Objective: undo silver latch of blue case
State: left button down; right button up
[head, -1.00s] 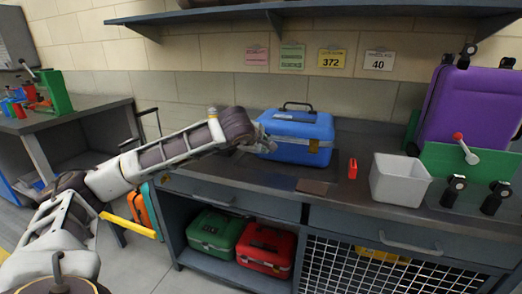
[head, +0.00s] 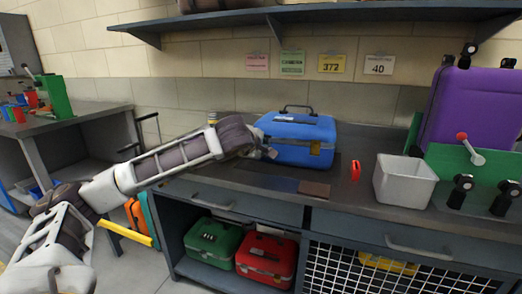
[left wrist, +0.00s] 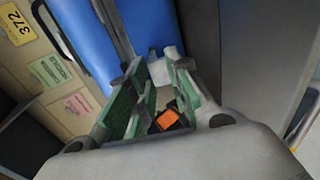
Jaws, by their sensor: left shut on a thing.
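The blue case (head: 300,132) stands closed on the workbench, with its dark handle on top. A yellowish latch (head: 314,148) shows on the right part of its front. My left gripper (head: 269,152) is at the left part of the case's front. In the left wrist view its green-padded fingers (left wrist: 150,92) close around a small silver piece beside the blue wall, which looks like the silver latch (left wrist: 161,70). The fingers hide part of it, and I cannot tell how far it is turned. My right gripper is out of view.
A grey bin (head: 404,182), a small red object (head: 355,170) and a brown plate (head: 314,189) lie to the right on the bench. A purple case (head: 470,105) stands farther right. Green (head: 212,240) and red (head: 266,260) cases sit on the shelf below.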

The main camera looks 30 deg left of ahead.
pick_arm(q)
jog(key=shift+f, duration=0.2)
jog(key=c, duration=1.6)
grip_release()
jog(key=shift+c, duration=0.2)
jog(key=shift+s, duration=0.1)
jog(key=shift+s+r, duration=0.1)
jog(key=shift+r, duration=0.05)
jog(key=v, duration=1.1)
jog(key=shift+s+r, duration=0.2)
jog(key=shift+s, duration=0.1)
jog(key=shift+d, duration=0.1)
